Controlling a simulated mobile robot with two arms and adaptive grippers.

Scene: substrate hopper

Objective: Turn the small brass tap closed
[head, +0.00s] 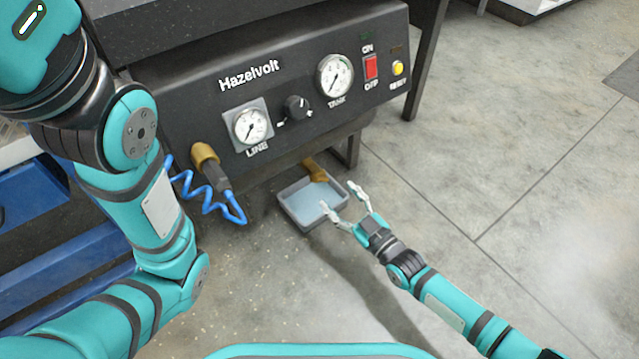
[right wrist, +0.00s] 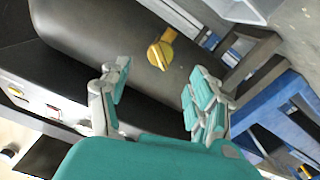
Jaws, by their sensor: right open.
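The small brass tap (head: 315,171) sticks out low under the front of the black Hazelvolt machine, above a grey tray. In the right wrist view the tap (right wrist: 160,53) is a yellow brass piece on the underside of a dark rounded tank. My right gripper (head: 338,196) is open and empty, near the tray's right side and apart from the tap. In the right wrist view its two fingers (right wrist: 157,82) are spread, with the tap beyond the gap between them. My left arm is in the head view, but its gripper is out of frame.
The grey tray (head: 289,207) holds bluish liquid on the floor. A larger brass fitting (head: 204,157) with a coiled blue hose (head: 205,197) is to the left. Gauges, a knob and a red switch (head: 371,67) line the panel. The floor on the right (head: 500,150) is clear.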

